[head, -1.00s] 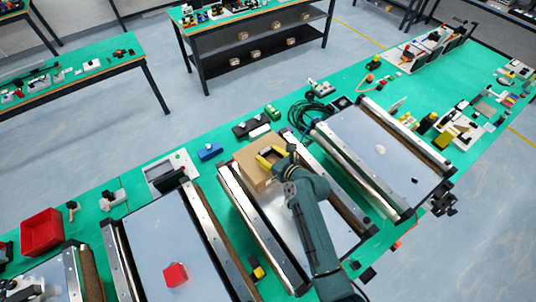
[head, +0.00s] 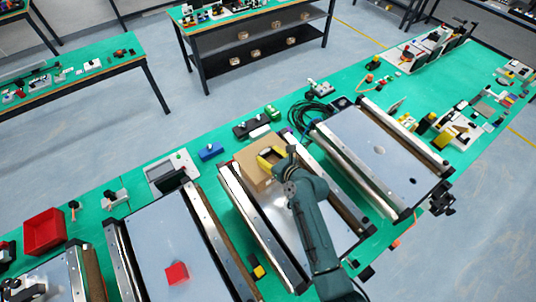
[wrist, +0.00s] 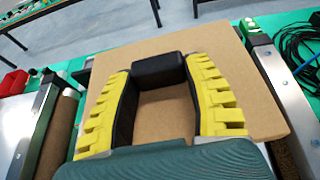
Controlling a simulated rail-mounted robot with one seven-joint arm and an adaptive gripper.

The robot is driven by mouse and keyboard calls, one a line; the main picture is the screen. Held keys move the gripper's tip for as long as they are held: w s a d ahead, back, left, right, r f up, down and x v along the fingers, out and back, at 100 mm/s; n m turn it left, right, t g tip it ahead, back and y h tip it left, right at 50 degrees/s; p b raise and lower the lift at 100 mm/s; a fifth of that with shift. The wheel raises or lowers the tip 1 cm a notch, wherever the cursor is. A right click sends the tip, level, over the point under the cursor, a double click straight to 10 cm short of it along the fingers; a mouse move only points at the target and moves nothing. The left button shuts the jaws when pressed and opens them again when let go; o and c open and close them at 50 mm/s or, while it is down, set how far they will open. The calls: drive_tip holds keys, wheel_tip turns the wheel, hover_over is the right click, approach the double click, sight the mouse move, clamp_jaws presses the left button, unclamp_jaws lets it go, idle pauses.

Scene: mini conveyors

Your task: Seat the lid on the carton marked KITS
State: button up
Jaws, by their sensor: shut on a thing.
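The lid is a flat brown board that fills the middle of the wrist view (wrist: 165,112), with a dark block (wrist: 158,68) as its grip. My gripper (wrist: 160,75), with yellow fingers, has that block between its fingertips. In the head view my gripper (head: 271,156) is over the brown carton (head: 256,181) on the middle conveyor, and the lid (head: 248,152) shows at the carton's top. I cannot tell whether the lid sits flush or a small gap remains. The carton's marking is not readable, and its walls are hidden by the lid in the wrist view.
The carton stands at the far end of the middle conveyor (head: 278,212), between its metal rails. A blue block (head: 210,151), a grey device (head: 172,170) and black cables (head: 309,113) lie nearby. A red cube (head: 176,273) sits on the left conveyor (head: 160,235); a red bin (head: 43,232) stands far left.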

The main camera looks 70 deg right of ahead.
drive_tip(key=shift+f+b, duration=0.95)
drive_tip(key=shift+f, duration=0.3)
idle(0.3)
drive_tip(key=o, duration=1.3)
drive_tip(key=shift+c, duration=0.2)
drive_tip(key=v, duration=1.2)
